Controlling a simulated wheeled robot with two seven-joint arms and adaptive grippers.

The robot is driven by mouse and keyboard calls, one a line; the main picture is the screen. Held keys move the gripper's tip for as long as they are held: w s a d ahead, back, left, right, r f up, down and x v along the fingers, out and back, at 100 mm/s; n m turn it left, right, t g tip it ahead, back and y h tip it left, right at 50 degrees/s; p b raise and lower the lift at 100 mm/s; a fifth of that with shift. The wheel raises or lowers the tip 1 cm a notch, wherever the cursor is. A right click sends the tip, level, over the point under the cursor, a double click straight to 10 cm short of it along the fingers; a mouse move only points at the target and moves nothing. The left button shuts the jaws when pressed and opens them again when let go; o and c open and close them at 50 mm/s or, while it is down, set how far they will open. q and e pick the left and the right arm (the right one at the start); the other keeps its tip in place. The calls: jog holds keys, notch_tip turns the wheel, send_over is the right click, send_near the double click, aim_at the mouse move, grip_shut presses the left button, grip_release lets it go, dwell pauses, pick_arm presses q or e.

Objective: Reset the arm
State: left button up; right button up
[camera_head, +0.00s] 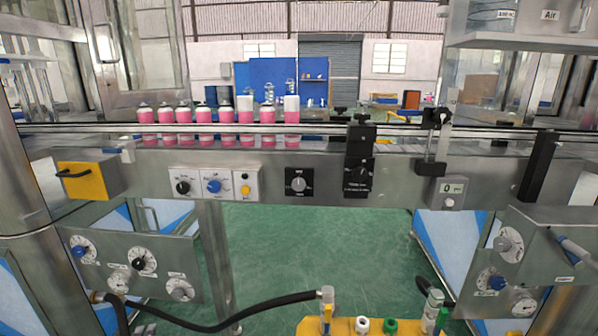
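Neither of my grippers shows in the head view, and no part of my arms can be made out. The aerosol crimping line stands in front of me. A row of pink and white cans (205,116) stands upright on the conveyor (330,131), left of the middle.
Gauge panels stand at the lower left (134,265) and lower right (515,262). A black hose (235,319) arcs along the bottom to an upright fitting (327,303). A yellow tray (343,327) with small parts lies at the bottom edge. The green floor (320,245) between the panels is clear.

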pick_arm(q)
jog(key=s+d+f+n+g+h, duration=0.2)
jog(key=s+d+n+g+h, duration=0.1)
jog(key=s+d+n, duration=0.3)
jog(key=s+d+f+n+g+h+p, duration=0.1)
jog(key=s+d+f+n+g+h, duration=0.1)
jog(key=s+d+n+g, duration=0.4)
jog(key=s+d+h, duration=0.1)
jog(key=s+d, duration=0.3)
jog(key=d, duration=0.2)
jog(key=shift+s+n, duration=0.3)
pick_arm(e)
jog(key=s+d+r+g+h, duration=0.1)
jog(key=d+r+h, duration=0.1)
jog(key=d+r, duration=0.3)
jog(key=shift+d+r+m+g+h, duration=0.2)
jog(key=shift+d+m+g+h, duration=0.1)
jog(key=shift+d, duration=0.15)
pick_arm(q)
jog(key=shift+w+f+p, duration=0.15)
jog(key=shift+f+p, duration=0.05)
jog(key=shift+p, duration=0.45)
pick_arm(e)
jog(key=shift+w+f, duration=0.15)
